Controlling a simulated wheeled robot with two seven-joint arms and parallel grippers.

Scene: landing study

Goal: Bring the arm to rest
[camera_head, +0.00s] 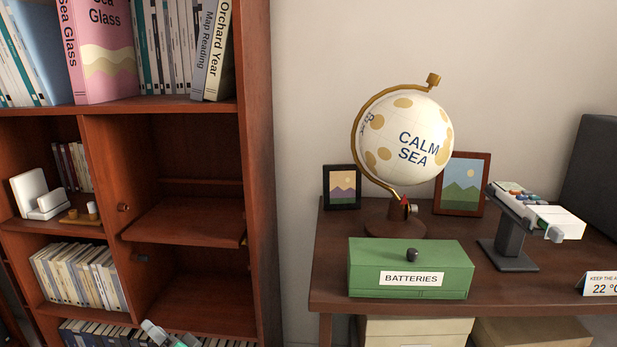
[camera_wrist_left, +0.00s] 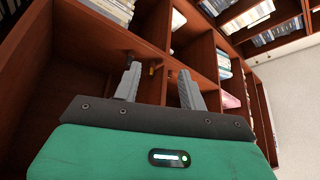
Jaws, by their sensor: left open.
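My left gripper (camera_head: 168,336) shows only in part at the bottom edge of the head view, low in front of the bookcase (camera_head: 262,200). In the left wrist view my left gripper (camera_wrist_left: 158,84) has its two grey fingers apart, with nothing between them. Behind the fingers are the bookcase's compartments, seen tilted. Whether the fingers touch the bookcase cannot be told. The rest of my left arm is out of the head view. My right gripper is in neither view.
Books fill several shelves; the middle compartments (camera_head: 190,220) look empty. A desk (camera_head: 330,250) at right bears a globe (camera_head: 405,135), a green batteries box (camera_head: 410,268), two picture frames and a grey stand (camera_head: 510,245) holding a white box. Plain wall lies between bookcase and desk.

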